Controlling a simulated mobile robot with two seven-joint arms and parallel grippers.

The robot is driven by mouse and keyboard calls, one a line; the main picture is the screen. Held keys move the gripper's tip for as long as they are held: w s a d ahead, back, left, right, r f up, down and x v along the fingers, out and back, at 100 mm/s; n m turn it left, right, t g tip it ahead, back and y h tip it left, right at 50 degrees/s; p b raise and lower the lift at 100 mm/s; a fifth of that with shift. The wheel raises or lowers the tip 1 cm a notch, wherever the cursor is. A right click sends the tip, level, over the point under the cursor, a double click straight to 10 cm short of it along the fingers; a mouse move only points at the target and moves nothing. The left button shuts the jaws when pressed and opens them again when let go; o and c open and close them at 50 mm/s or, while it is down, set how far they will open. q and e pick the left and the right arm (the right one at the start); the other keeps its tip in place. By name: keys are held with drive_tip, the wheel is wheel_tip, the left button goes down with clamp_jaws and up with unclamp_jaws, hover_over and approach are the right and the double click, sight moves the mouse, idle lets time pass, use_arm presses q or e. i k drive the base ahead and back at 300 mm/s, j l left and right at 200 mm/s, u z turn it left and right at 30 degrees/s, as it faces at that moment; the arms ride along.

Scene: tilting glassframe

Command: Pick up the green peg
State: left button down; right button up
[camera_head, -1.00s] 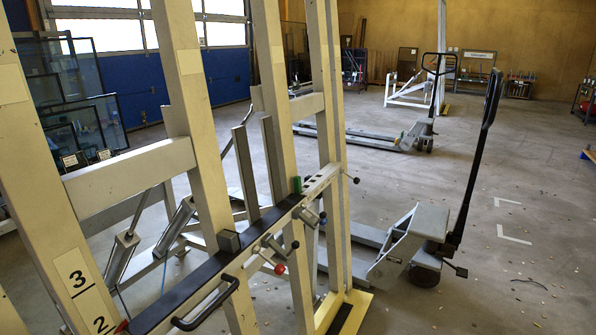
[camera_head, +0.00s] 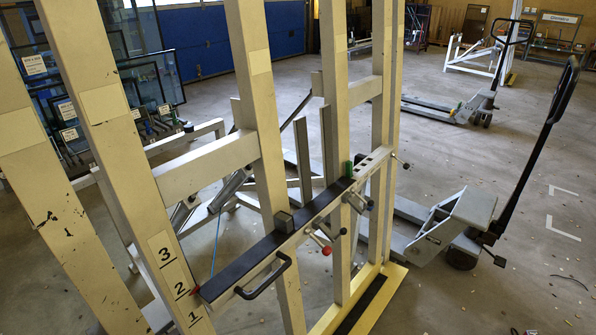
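The green peg (camera_head: 348,169) is small and stands upright on the rail (camera_head: 265,248) of the tilting glass frame, near the rail's right end. It sits beside a cream upright post, just left of a row of holes in the rail. Its lower end is hidden in or behind the rail. Neither of my grippers is in view.
Cream posts (camera_head: 258,110) of the frame fill the middle. A black handle (camera_head: 264,279) and knobs, one red (camera_head: 326,250), stick out from the rail's front. A pallet jack (camera_head: 462,222) stands to the right. Open floor lies at the lower right.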

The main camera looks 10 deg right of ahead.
sight(349, 165)
drive_tip(key=i+l+u, duration=0.15)
drive_tip(key=u, duration=0.35)
drive_tip(key=l+u, duration=0.85)
drive_tip(key=l, duration=0.25)
drive_tip(key=l+u, duration=0.15)
drive_tip(key=l, duration=0.65)
